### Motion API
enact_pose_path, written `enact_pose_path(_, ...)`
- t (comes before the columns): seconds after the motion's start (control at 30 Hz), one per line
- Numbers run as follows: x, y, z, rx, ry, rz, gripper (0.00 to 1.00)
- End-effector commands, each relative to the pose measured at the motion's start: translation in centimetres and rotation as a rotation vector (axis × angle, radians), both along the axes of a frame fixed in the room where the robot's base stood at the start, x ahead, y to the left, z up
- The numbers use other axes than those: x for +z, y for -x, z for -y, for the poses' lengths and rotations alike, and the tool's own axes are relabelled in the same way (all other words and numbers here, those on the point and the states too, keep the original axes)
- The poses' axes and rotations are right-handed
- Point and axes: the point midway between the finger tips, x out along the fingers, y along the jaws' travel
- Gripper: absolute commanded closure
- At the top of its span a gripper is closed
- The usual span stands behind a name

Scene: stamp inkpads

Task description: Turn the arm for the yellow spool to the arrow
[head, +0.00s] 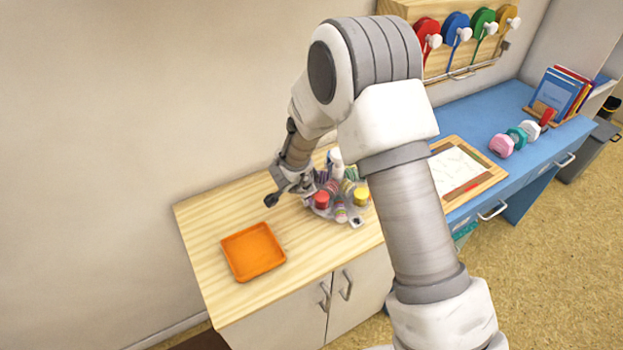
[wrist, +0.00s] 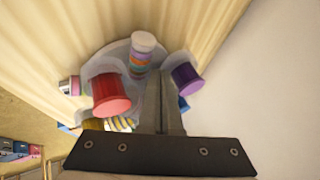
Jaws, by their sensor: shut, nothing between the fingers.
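A grey-white round stand with several spools stands on the wooden cabinet top. Its yellow spool (head: 361,196) is at its right side in the head view. Its red spool (head: 321,200) is at the front left, and it also shows in the wrist view (wrist: 111,96). A purple spool (wrist: 187,78) is right of my fingers in the wrist view. My gripper (wrist: 158,82) is shut and empty, with its fingers between the red and purple spools. I cannot tell whether they touch an arm of the stand. I cannot make out the arrow.
An orange tray (head: 253,251) lies left of the stand. The wall is close behind the cabinet.

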Motion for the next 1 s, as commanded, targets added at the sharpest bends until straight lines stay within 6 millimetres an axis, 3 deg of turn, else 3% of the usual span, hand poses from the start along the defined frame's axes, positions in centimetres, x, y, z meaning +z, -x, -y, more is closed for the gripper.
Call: enact_pose_path(1.0, 0.0, -1.4, -0.5, -0.048, -0.001, 0.000, 1.00)
